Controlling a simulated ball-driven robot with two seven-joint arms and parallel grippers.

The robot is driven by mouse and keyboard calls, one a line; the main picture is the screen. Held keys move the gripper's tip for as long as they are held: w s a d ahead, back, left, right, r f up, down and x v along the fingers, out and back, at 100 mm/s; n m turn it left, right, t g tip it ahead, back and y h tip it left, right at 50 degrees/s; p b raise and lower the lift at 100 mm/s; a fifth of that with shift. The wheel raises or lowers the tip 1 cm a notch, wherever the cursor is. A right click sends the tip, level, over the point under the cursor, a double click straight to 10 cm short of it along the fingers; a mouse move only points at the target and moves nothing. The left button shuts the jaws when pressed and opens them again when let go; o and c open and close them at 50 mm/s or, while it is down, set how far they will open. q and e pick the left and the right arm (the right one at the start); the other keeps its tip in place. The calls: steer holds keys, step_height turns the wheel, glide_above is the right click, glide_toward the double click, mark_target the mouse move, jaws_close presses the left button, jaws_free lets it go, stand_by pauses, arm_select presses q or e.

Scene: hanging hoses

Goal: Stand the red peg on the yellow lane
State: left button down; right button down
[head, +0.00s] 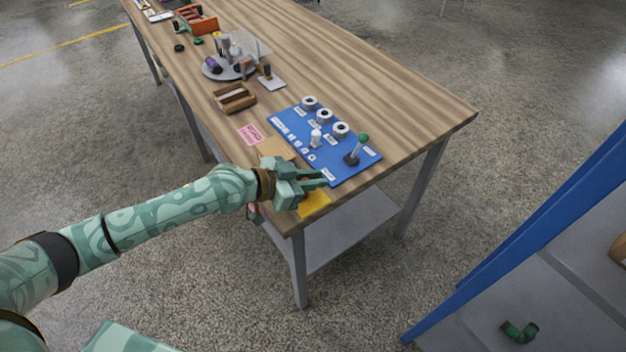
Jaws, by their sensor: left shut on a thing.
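My left gripper (310,180) reaches in from the left, over the near corner of the wooden table. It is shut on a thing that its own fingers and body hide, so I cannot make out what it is. I cannot pick out the red peg for certain anywhere in view. A yellow patch (316,205), which looks like the yellow lane, lies at the table's near edge just below the gripper and is partly covered by it. My right gripper is not in view.
A blue board (345,169) with white rings, a white post and a green-topped lever (361,145) lies beside the gripper. A pink card (250,134), a wooden tray (235,98) and a round grey stand (228,71) are farther back. The table's right side is clear.

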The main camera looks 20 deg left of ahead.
arm_select(q)
steer(key=shift+r, duration=0.1)
steer(key=shift+f, duration=0.2)
steer(key=c, duration=1.4)
jaws_free()
steer(key=shift+r, duration=0.1)
steer(key=shift+r, duration=0.25)
steer(key=v, duration=1.1)
steer(key=shift+s+a+f+p, duration=0.1)
steer(key=shift+f+p, duration=0.15)
steer(key=shift+p, duration=0.15)
steer(key=shift+s+a+r, duration=0.25)
steer(key=shift+s, duration=0.05)
